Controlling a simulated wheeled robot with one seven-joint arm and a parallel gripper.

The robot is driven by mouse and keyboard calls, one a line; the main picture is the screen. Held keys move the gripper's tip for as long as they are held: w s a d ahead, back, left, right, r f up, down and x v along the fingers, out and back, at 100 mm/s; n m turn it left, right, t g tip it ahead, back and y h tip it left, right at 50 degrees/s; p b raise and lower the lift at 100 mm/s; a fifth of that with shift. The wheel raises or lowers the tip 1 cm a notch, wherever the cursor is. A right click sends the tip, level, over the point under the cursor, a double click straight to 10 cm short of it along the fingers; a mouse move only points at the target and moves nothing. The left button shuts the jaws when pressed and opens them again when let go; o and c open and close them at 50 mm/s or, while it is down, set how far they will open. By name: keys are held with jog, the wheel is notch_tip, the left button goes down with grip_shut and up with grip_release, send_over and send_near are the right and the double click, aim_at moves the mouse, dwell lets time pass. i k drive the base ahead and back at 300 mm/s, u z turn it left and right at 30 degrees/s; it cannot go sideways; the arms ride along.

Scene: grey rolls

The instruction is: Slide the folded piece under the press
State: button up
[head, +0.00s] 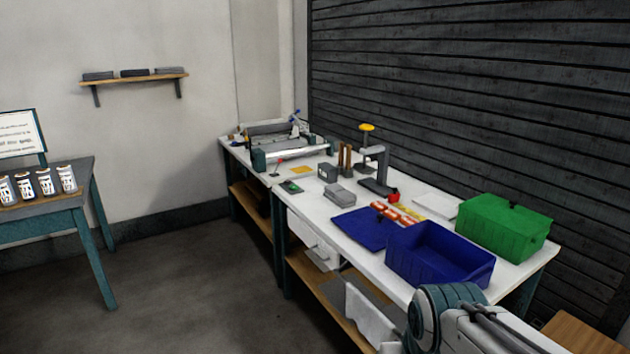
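A small grey press (376,172) with a yellow knob on top stands on the white bench, near its back edge. A red part sits at the front of its base. I cannot tell for sure which thing is the folded piece. A flat white piece (436,206) lies on the bench to the right of the press, partly behind the green bin. A small flat orange-yellow piece (302,170) lies left of the press. My arm enters at the lower right, in front of the bench; my gripper is not in view.
A blue open bin (440,254), a green bin (505,226) and a flat blue piece (366,229) crowd the bench's near end. Grey blocks (340,194) stand before the press. A roller machine (285,145) fills the far end. Floor left of the bench is clear.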

aim_at(337, 194)
jog(key=u, duration=0.05)
jog(key=i, duration=0.4)
jog(key=u, duration=0.75)
jog(key=i, duration=2.45)
jog(key=z, duration=1.35)
jog(key=i, duration=0.45)
jog(key=z, duration=0.35)
